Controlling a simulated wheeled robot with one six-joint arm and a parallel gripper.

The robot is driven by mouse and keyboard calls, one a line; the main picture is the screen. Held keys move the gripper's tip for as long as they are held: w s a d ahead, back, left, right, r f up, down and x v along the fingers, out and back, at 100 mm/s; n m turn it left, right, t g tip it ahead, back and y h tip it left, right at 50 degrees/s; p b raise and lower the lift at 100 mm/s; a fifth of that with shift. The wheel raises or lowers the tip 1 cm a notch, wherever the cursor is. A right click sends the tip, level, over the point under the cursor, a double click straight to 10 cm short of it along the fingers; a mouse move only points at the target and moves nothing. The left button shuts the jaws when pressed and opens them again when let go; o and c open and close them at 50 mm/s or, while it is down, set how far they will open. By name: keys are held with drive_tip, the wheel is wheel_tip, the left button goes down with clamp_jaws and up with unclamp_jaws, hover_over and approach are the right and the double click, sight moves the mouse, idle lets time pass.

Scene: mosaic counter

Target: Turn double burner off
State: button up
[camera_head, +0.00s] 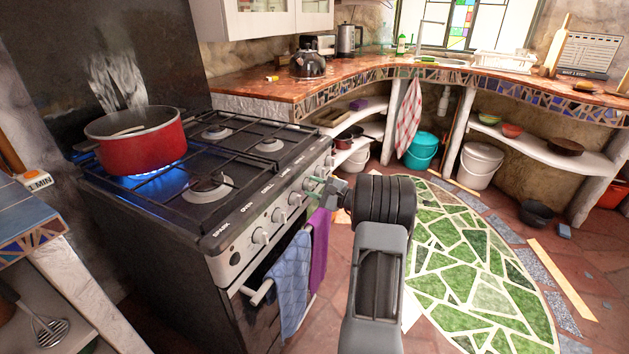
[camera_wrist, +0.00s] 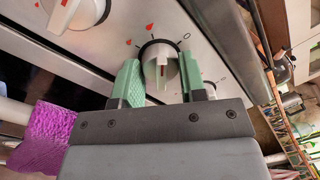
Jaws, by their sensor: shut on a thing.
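The stove (camera_head: 215,215) stands at the left with a row of white knobs on its front panel. A blue flame (camera_head: 150,178) burns under a red pot (camera_head: 140,140) on a left burner. My gripper (camera_head: 318,183) reaches the right part of the knob row. In the wrist view my gripper (camera_wrist: 160,80) has its green fingers on both sides of a white knob (camera_wrist: 158,58), shut on it. The knob's red line stands about upright in that view. Red flame marks lie at its upper left and a circle mark at its upper right. The fingers hide part of the knob.
A blue towel (camera_head: 288,285) and a purple towel (camera_head: 319,245) hang on the oven handle (camera_head: 262,292) below the knobs. Another knob (camera_wrist: 78,12) is at the upper left in the wrist view. A green mosaic floor (camera_head: 465,265) lies open to the right.

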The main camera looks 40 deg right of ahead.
drive_tip(key=m+h+p, duration=0.1)
drive_tip(key=m+p, duration=0.6)
drive_tip(key=m, duration=0.2)
drive_tip(key=shift+r, duration=0.1)
drive_tip(key=shift+m+p, duration=0.3)
drive_tip(key=shift+m, duration=0.1)
drive_tip(key=o, duration=0.9)
drive_tip(key=p+v, duration=0.1)
drive_tip(key=v, duration=1.2)
drive_tip(key=shift+s+d+f, duration=0.1)
drive_tip(key=shift+s+f, duration=0.1)
drive_tip(key=shift+s, duration=0.15)
